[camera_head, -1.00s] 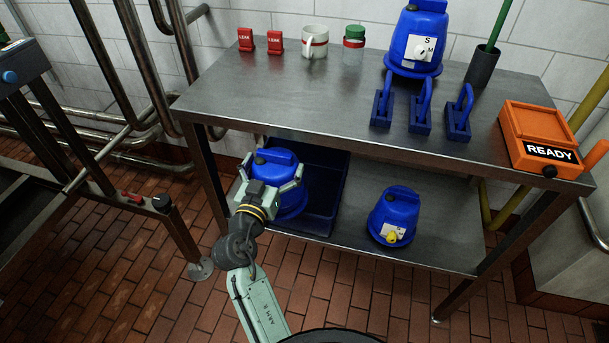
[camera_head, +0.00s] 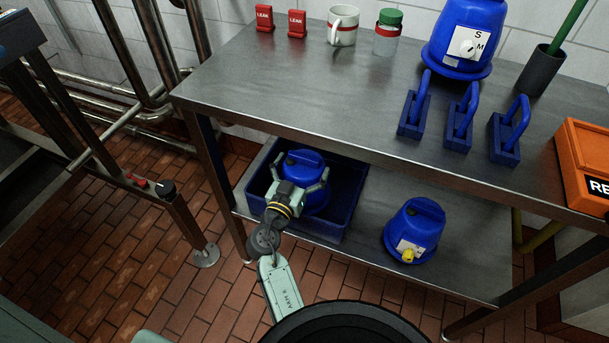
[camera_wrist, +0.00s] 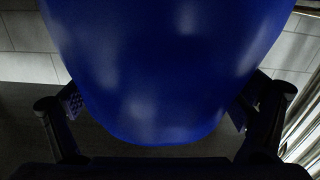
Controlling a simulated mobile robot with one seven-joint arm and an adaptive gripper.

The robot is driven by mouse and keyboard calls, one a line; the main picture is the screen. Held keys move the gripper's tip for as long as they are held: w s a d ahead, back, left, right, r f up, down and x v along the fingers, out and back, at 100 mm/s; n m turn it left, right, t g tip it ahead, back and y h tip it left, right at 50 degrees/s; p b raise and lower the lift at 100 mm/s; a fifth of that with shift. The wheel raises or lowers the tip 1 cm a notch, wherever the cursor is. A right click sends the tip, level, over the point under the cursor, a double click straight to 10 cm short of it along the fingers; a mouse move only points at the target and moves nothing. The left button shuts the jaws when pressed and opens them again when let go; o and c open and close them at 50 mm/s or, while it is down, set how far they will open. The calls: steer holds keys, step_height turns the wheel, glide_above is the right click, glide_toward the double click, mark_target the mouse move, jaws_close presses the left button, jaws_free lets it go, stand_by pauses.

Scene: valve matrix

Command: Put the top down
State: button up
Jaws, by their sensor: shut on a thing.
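A blue domed top (camera_head: 303,172) with a handle on its crown is in my gripper (camera_head: 303,187). The gripper's fingers are shut around its sides. It is at the dark blue bin (camera_head: 347,205) on the lower shelf, at or inside the bin's left part; whether it touches the bin floor cannot be told. In the wrist view the blue top (camera_wrist: 165,70) fills the middle between the two fingers (camera_wrist: 160,115). A second blue top (camera_head: 415,225) with a white label and yellow knob stands upright on the lower shelf, right of the bin.
The steel table's upper shelf (camera_head: 300,90) overhangs the bin. It carries a larger blue unit (camera_head: 468,40), several blue handled blocks (camera_head: 462,120), a mug (camera_head: 342,25), a jar (camera_head: 388,35), red LEAK tags (camera_head: 264,18) and an orange box (camera_head: 585,165). A table leg (camera_head: 225,190) is left of the bin.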

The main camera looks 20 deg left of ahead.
steer(key=shift+f, duration=1.95)
steer(key=o, duration=1.6)
